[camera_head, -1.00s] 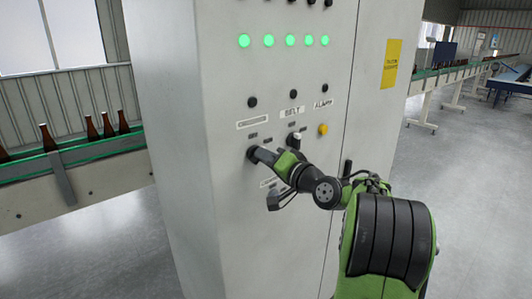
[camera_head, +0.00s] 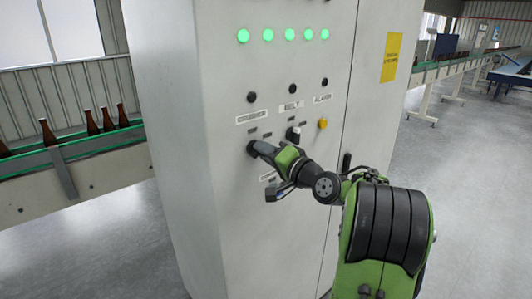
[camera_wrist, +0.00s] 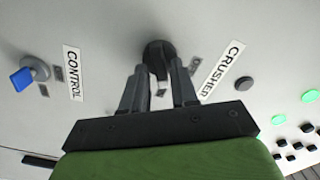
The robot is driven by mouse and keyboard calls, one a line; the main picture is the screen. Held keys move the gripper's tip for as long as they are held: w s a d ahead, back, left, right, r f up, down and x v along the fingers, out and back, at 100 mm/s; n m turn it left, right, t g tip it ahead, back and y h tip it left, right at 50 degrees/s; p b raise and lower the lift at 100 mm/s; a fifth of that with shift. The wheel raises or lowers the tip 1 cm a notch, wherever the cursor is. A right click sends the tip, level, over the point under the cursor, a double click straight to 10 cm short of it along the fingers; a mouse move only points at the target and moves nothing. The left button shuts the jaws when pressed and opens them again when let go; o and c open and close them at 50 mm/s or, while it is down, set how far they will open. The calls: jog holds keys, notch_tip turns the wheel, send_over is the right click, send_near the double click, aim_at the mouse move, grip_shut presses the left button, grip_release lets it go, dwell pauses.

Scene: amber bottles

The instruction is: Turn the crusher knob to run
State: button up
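The crusher knob (camera_wrist: 158,52) is a black round selector on the grey cabinet, beside the CRUSHER label (camera_wrist: 221,70) in the wrist view. My gripper (camera_wrist: 158,68) is at the knob, with its two dark fingers apart, one on each side of the knob's handle. Whether the fingers touch the handle is hard to tell. In the head view my gripper (camera_head: 258,150) reaches the cabinet's left knob column and hides most of the knob.
The cabinet (camera_head: 225,220) also carries a belt knob (camera_head: 294,134), a yellow alarm button (camera_head: 323,123) and a row of green lamps (camera_head: 290,34). A blue control switch (camera_wrist: 24,77) shows in the wrist view. Bottles (camera_head: 92,122) stand on a conveyor at left.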

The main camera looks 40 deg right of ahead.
jog(key=shift+o, duration=0.7)
jog(key=s+d+b, duration=0.1)
jog(key=s+b, duration=0.2)
jog(key=s, duration=1.2)
jog(key=shift+s+d+b, duration=0.2)
jog(key=shift+s+b, duration=0.1)
jog(key=shift+s, duration=0.05)
